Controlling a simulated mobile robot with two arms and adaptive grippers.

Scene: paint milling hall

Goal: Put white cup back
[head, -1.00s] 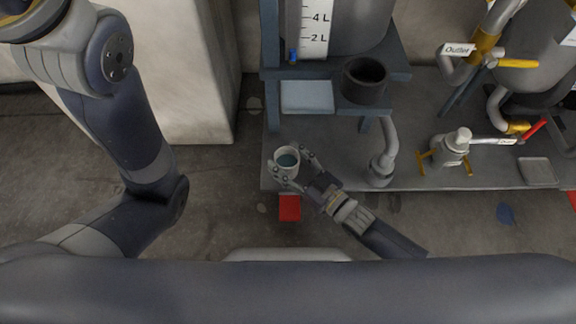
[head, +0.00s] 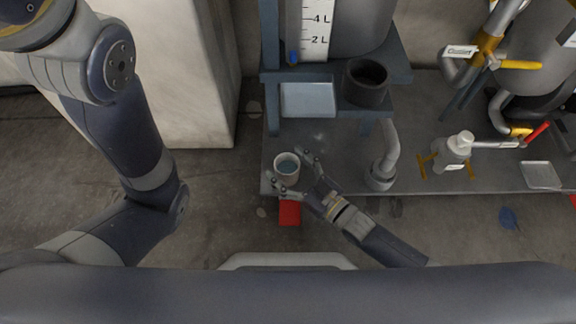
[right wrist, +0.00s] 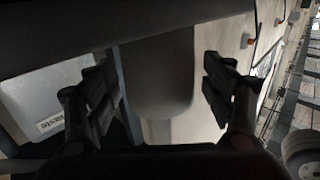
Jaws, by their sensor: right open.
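The white cup (head: 287,176), with something bluish inside, is upright at the front left of the grey metal platform (head: 335,165). My right gripper (head: 287,167) is open, with its fingers spread on the near right side of the cup; one finger is in front of the cup and the other to its right. I cannot tell whether a finger still touches it. In the right wrist view the open fingers (right wrist: 160,95) stand wide apart, and I cannot make out the cup there. My left arm crosses the left of the head view, but its gripper is not in view.
Behind the cup are a pale blue tray (head: 308,99) and a dark round pot (head: 366,82) on a blue frame. A grey bent pipe (head: 385,160) rises to the right. A red block (head: 290,212) lies before the platform edge. Valves (head: 452,153) are further right.

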